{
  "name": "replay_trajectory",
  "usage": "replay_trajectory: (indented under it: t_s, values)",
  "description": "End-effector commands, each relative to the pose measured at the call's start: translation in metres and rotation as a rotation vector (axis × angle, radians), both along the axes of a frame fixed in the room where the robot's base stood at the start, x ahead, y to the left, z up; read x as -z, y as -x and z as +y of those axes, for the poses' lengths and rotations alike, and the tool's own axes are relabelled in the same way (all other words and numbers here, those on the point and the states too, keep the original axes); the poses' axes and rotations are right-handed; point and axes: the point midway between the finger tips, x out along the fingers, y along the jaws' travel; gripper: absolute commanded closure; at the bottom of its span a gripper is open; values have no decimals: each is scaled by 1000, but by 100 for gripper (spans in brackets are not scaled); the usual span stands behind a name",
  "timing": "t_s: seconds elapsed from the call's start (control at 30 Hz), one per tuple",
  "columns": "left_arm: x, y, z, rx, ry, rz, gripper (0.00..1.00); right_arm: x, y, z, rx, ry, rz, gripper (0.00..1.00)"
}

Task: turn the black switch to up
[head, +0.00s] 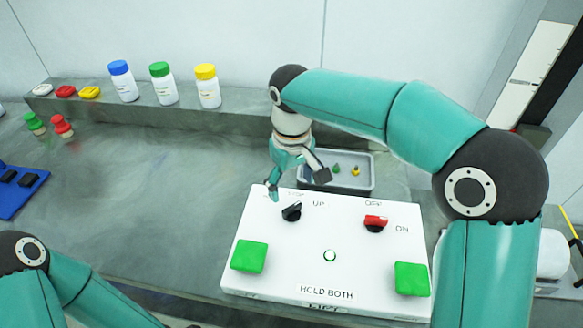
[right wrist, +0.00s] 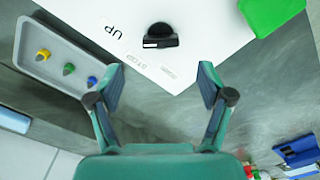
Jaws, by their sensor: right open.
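The black switch (head: 292,211) is a round knob with a raised bar on the upper left of the white panel (head: 330,285). The word UP is printed to its right in the head view. In the right wrist view the black switch (right wrist: 160,38) lies ahead of the fingers, its bar nearly level; I cannot tell which label it points to. My right gripper (head: 297,183) is open and empty, just beyond the panel's back edge, apart from the switch. Its spread fingers also show in the right wrist view (right wrist: 162,87). My left arm shows at lower left; its gripper is out of frame.
The panel also carries a red switch (head: 375,223), two green buttons (head: 249,256) (head: 412,279) and a small round light (head: 329,256). A grey tray (head: 372,178) with small coloured pieces stands behind it. Bottles (head: 161,84) line the back ledge. The table's left middle is clear.

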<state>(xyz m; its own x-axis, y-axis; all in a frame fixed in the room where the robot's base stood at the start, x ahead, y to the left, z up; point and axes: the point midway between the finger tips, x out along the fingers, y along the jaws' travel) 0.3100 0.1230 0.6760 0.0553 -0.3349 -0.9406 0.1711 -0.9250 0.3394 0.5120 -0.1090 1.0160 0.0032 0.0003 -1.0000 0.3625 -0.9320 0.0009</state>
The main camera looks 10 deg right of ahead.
Motion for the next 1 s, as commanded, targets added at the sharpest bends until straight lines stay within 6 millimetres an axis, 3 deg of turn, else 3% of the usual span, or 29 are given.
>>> replay_trajectory:
  t_s: [0.1,0.3,1.0]
  values:
    - [0,0,0,0,0,0,60,-22,-1,1,-1,-2,-3,21]
    - [0,0,0,0,0,0,60,-43,-1,0,0,-1,-1,21]
    - [1,0,0,0,0,0,60,-47,0,0,0,-1,0,21]
